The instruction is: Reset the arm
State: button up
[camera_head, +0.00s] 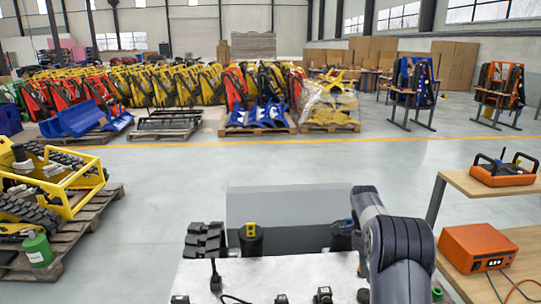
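My arm (397,250) rises at the lower right of the middle as a thick dark grey bent link. Its upper end (366,200) leans over a pale, white-topped surface (280,272). I cannot make out my gripper or its fingers, so what it holds, if anything, is hidden. A black ribbed block (206,240) stands on a thin post at the left edge of the surface. Small dark parts with a yellow mark (251,231) and a blue mark stand at its far edge, before a grey panel (285,206).
At right are wooden tables with an orange box (478,247) and an orange-black device (503,170). At left, a yellow tracked carrier (65,180) and green can (38,250) stand on a pallet. Rows of carriers fill the back. Open floor (300,165) lies between.

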jog(key=p+x, duration=0.1)
jog(key=x, duration=0.8)
jog(key=shift+s, duration=0.1)
jog(key=s+r+p, duration=0.2)
jog(key=shift+s+r, duration=0.15)
jog(key=shift+r, duration=0.1)
